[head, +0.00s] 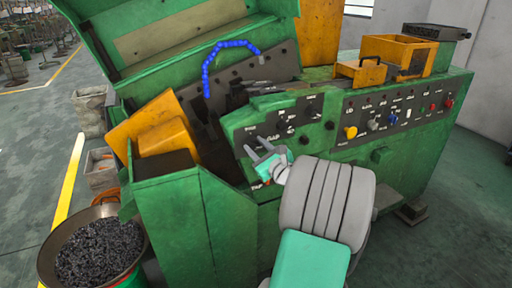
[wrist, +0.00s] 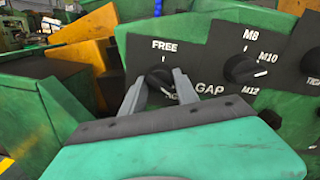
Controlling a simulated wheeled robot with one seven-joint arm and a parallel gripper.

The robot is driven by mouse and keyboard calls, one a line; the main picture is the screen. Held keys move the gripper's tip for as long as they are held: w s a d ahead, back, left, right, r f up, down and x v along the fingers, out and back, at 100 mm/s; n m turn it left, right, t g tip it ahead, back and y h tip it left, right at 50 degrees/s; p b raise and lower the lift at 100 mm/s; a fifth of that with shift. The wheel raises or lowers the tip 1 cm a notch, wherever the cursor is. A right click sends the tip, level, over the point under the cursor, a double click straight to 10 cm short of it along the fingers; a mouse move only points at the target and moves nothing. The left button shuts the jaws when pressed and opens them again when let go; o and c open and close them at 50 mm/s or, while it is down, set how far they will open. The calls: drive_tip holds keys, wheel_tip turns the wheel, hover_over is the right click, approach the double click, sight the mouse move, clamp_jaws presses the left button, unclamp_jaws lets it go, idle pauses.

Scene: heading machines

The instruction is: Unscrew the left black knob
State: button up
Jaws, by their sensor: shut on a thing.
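The left black knob (wrist: 160,85) is on a dark panel between the words FREE and TIGHT, with a white pointer line on its face. My gripper (wrist: 159,77) has one grey finger on each side of this knob and is shut on it. My gripper also shows in the head view (head: 256,146), at the left end of the green machine's front panel. There its fingers hide most of the knob. A second black knob (wrist: 240,68), with M8, M10 and M12 marks, is to the right. A third knob is partly cut off at the right edge.
Coloured buttons and small switches line the long control panel (head: 395,115) to the right. An open green cover (head: 165,35) rises behind. Yellow guards (head: 155,125) stand left of my gripper. A bowl of dark parts (head: 95,250) is at lower left.

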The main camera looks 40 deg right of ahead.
clamp_jaws()
